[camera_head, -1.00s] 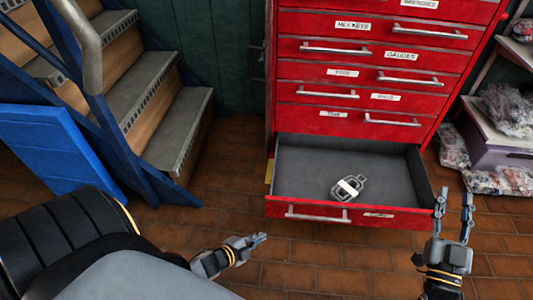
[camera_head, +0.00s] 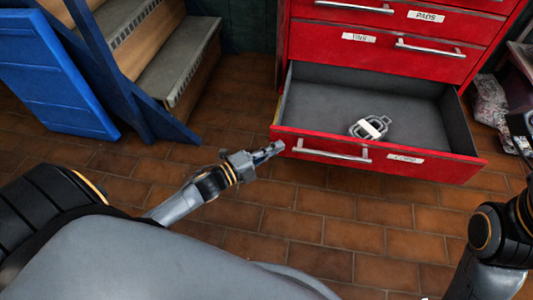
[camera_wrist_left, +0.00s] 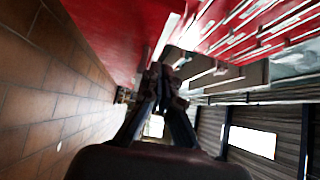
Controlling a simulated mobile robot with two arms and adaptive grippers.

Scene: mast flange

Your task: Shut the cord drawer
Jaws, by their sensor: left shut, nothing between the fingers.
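The cord drawer (camera_head: 378,155) is the lowest drawer of the red cabinet and stands pulled open, with a bar handle and a white label on its front. A small grey looped cord bundle with a white band (camera_head: 369,128) lies inside it. My left gripper (camera_head: 279,149) is shut and empty, its tips close to the left end of the drawer front; I cannot tell if they touch. Its fingers also show in the left wrist view (camera_wrist_left: 163,78), beside a red surface. My right gripper (camera_head: 523,128) is partly cut off at the right edge.
The red cabinet (camera_head: 390,55) has shut drawers above the open one. Wooden stairs (camera_head: 180,65) with a blue frame and a blue panel (camera_head: 50,75) stand at the left. Plastic-wrapped goods (camera_head: 490,105) lie at the right. The brick floor before the drawer is clear.

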